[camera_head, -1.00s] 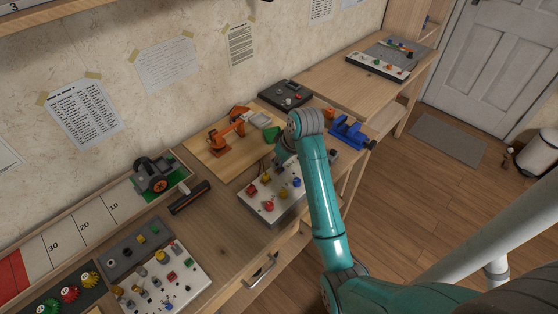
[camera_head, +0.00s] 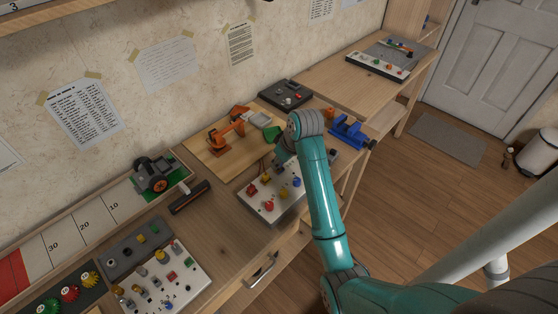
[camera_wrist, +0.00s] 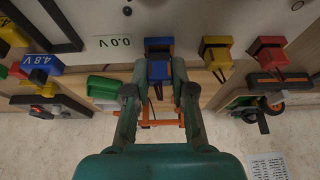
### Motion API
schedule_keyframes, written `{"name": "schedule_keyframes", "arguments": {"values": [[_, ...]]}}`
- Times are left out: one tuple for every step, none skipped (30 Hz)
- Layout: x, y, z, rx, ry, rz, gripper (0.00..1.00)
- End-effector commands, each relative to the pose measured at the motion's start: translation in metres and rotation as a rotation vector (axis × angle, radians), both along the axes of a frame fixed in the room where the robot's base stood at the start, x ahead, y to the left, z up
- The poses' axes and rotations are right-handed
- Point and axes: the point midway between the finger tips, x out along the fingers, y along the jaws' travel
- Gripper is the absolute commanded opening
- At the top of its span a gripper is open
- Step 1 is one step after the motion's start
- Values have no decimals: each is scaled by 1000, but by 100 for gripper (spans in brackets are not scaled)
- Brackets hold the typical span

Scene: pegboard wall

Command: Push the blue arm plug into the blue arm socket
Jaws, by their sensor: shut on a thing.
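In the wrist view, a blue plug (camera_wrist: 160,70) sits between the two fingers of my gripper (camera_wrist: 160,76), which is shut on it. A blue socket (camera_wrist: 158,44) on the panel's edge lies directly beyond the plug, in line with it. The plug is close to the socket; I cannot tell whether it has entered it.
A green block (camera_wrist: 103,87) is left of my fingers. An orange model arm (camera_head: 226,132) stands behind the panel.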

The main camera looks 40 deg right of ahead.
Motion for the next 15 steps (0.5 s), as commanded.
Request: {"name": "schedule_keyframes", "arguments": {"values": [[0,0,-1,0,0,0,8],[0,0,-2,0,0,0,8],[0,0,-3,0,1,0,8],[0,0,-3,0,1,0,8],[0,0,-4,0,1,0,8],[0,0,-5,1,1,0,8],[0,0,-6,1,1,0,8],[0,0,-6,1,1,0,8],[0,0,-7,1,2,0,8],[0,0,-8,1,2,0,8],[0,0,-9,1,2,0,8],[0,0,-9,1,2,0,8],[0,0,-9,1,1,0,28],[0,0,-9,1,1,0,36],[0,0,-9,1,2,0,46]]}}
